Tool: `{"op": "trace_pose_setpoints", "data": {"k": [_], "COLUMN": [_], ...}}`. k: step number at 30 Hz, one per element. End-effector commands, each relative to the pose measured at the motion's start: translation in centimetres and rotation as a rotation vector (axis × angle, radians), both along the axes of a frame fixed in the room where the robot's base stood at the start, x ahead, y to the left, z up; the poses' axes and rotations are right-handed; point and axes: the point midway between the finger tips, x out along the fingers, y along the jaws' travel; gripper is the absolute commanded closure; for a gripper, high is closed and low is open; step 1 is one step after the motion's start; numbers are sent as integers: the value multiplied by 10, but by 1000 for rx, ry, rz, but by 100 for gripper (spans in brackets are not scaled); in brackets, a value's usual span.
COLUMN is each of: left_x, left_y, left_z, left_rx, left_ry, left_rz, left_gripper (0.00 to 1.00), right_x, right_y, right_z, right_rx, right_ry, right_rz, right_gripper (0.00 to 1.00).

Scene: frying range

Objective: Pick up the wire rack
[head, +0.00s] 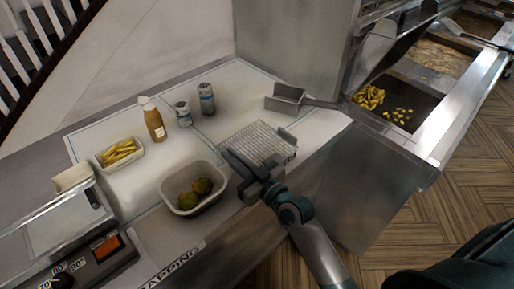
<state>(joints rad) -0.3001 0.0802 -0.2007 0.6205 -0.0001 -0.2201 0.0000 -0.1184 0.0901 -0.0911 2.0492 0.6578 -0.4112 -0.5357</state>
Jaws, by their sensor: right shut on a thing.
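The wire rack (262,140) is a silvery mesh grid in the middle of the head view, over the white counter mat. My right gripper (240,160) is at the rack's near left edge and is shut on it. The fingers and wrist cover part of that edge. The rack appears close to the counter surface; I cannot tell whether it still touches it. My left gripper is not in view.
A white bowl with round greenish-brown items (215,207) stands just left of my right gripper. A fries container (103,160), a sauce bottle (153,122), two shakers (206,98) and a metal scoop (289,101) stand around. The fryer bay (425,111) is at right.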

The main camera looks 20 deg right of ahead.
Motion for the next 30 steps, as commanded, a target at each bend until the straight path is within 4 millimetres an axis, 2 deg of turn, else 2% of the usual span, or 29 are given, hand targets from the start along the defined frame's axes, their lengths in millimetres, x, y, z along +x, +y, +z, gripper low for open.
{"op": "trace_pose_setpoints", "data": {"k": [23, 30], "left_x": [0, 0], "left_y": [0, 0], "left_z": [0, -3], "left_rx": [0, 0], "left_ry": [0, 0], "left_rz": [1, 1], "left_gripper": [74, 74], "right_x": [0, 0], "right_y": [0, 0], "right_z": [2, 19], "right_rx": [0, 1], "right_ry": [-3, -7], "right_rz": [-1, -1], "right_gripper": [100, 100]}}
